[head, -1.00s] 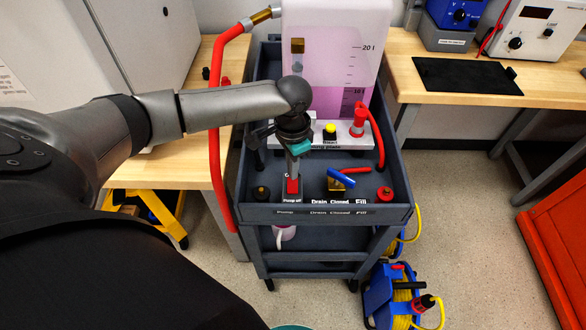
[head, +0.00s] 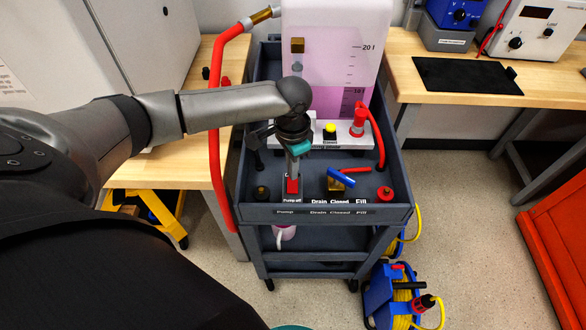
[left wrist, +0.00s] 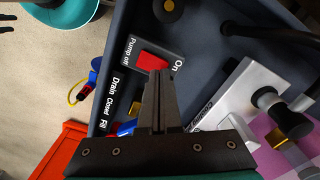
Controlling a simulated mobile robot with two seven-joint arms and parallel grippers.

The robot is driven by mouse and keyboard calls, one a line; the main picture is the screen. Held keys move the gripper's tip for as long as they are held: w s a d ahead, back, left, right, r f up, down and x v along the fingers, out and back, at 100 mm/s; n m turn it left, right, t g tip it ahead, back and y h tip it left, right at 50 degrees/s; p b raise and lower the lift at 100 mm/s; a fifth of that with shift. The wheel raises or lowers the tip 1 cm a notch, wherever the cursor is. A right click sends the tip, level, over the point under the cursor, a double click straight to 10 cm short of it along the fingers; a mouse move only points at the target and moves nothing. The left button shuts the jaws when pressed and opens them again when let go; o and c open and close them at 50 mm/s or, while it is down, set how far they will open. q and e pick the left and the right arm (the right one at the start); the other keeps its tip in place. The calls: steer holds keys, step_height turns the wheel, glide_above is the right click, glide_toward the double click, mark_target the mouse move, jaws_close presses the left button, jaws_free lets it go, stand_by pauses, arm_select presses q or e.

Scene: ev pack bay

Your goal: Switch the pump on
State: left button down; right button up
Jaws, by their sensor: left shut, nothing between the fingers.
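The pump switch is a red rocker (head: 293,187) on a dark plate lettered "Pump off" and "On", at the front left of the cart's upper tray. It also shows in the left wrist view (left wrist: 151,61), with "Pump off" at one end of the plate and "On" at the other. My left gripper (head: 293,176) points down with its fingers shut and empty. Its fingertips (left wrist: 158,74) are right at the rocker, toward the "On" side; I cannot tell whether they touch it. My right gripper is not in view.
The grey cart (head: 260,213) also carries a blue-handled drain valve (head: 341,178), a red fill cap (head: 385,194), a black knob (head: 262,192) and a tank (head: 330,45) of pink liquid. A red hose (head: 214,150) runs down the left side. A blue cable reel (head: 378,297) stands on the floor.

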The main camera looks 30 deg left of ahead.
arm_select(q)
steer(key=shift+f+b, duration=0.3)
steer(key=shift+f, duration=0.7)
steer(key=shift+r, duration=0.1)
stand_by(0.3)
step_height(320, 180, up, 7)
steer(key=p, duration=0.9)
stand_by(0.5)
